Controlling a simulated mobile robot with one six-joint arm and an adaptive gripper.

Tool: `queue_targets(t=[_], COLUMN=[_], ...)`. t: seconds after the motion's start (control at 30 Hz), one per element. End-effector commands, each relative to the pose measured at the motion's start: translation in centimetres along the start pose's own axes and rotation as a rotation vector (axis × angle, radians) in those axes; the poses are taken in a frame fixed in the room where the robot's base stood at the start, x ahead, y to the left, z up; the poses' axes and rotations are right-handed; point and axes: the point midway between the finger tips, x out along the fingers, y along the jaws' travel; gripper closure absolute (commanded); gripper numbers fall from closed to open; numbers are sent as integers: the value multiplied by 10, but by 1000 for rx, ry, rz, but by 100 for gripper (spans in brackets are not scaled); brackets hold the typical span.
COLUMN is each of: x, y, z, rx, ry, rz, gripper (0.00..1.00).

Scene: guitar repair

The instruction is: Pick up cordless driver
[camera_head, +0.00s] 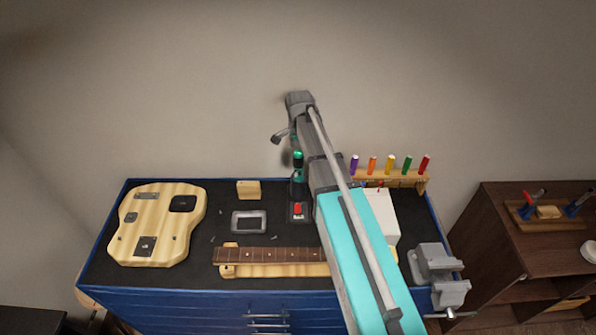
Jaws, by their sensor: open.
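What looks like the cordless driver (298,166), black with a teal-green top, stands upright toward the back of the blue workbench, just left of my arm. Its lower end is partly hard to make out near a dark block with a red part. My gripper (281,138) is above and slightly left of the driver's top, at the end of my arm, which reaches in from the lower right. It is open and holds nothing that I can see. Its fingers are small and partly hidden by the wrist, and I cannot tell whether they touch the driver.
The blue workbench (104,262) has a dark top. On it are a guitar body (160,222), a wooden block (248,189), a grey-framed tray (249,222), a guitar neck (270,255), a red-topped dark block (297,212), a white box (384,212), a coloured-handle tool rack (395,178) and a vise (437,275).

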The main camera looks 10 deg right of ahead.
Motion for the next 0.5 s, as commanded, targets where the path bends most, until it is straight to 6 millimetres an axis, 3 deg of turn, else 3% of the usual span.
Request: queue_targets(t=[0.5], x=[12], y=[-2], z=[1], rx=[-1], ry=[0], rz=[0], gripper=[7])
